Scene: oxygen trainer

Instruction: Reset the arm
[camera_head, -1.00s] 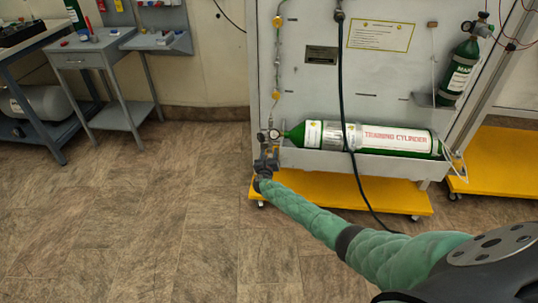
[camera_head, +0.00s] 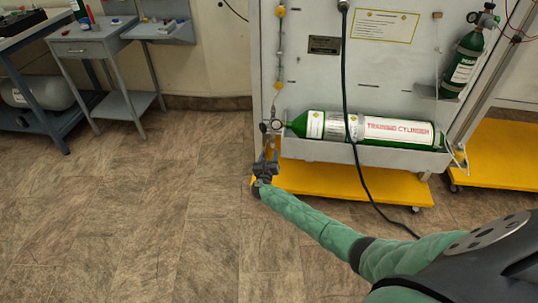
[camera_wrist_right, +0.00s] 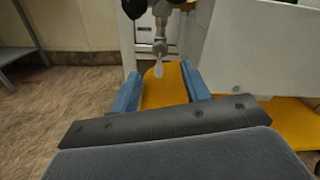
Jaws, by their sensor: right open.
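My right arm, in a green sleeve, reaches in from the lower right of the head view. My right gripper (camera_head: 267,160) is open and empty, just below the valve and gauge (camera_head: 270,127) at the left end of the green training cylinder (camera_head: 400,132). In the right wrist view its two blue fingers (camera_wrist_right: 160,88) are spread apart, with yellow base showing between them. A metal fitting with a pale tip (camera_wrist_right: 159,50) hangs beyond the fingers, apart from them. My left gripper is not in view.
The grey trainer panel (camera_head: 300,80) stands on a yellow wheeled base (camera_head: 350,183). A black hose (camera_head: 350,110) hangs down its front to the floor. A small green cylinder (camera_head: 463,62) is at the right. A grey side table (camera_head: 90,45) stands at the left. The floor at left is clear.

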